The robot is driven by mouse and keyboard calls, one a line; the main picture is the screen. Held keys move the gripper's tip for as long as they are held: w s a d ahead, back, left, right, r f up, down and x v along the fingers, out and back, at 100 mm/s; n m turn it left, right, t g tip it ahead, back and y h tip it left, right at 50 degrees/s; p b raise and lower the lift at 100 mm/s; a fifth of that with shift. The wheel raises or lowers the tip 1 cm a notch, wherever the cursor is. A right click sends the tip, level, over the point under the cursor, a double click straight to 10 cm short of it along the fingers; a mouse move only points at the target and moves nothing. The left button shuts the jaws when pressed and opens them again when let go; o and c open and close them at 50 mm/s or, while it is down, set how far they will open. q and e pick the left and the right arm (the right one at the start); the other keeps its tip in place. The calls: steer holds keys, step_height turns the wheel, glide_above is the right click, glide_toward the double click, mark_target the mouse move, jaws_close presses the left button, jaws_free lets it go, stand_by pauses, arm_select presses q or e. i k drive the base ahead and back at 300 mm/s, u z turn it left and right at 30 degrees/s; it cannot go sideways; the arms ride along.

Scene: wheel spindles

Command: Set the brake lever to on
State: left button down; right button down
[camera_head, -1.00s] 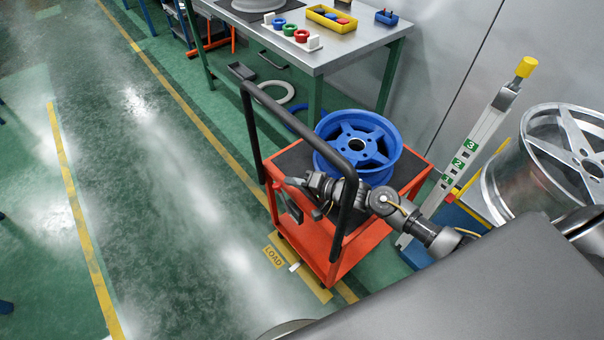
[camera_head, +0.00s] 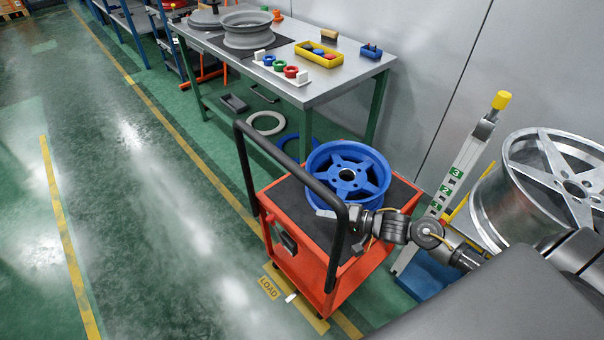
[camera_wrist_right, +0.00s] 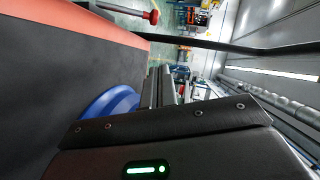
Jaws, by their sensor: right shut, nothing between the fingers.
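A lever with a red knob (camera_wrist_right: 153,17) on a grey rod sticks out past the cart's orange edge in the right wrist view; it looks like the brake lever, but its setting cannot be read. In the head view a dark fitting (camera_head: 285,240) sits on the orange cart's (camera_head: 300,270) near side, and the lever is not clear there. My right gripper (camera_head: 328,214) is over the cart, beside the handle's near post, which partly hides it. Its fingers (camera_wrist_right: 167,87) are shut and empty, apart from the red knob. My left gripper is not in view.
A blue wheel (camera_head: 348,173) lies on the cart's dark top, close to my right arm. The black handle (camera_head: 290,165) arches over the cart. A metal wheel (camera_head: 530,190) and a numbered post (camera_head: 462,165) stand right. A workbench (camera_head: 330,85) stands behind; floor left is clear.

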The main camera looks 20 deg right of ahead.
mark_target(270, 218)
steer(key=k, duration=1)
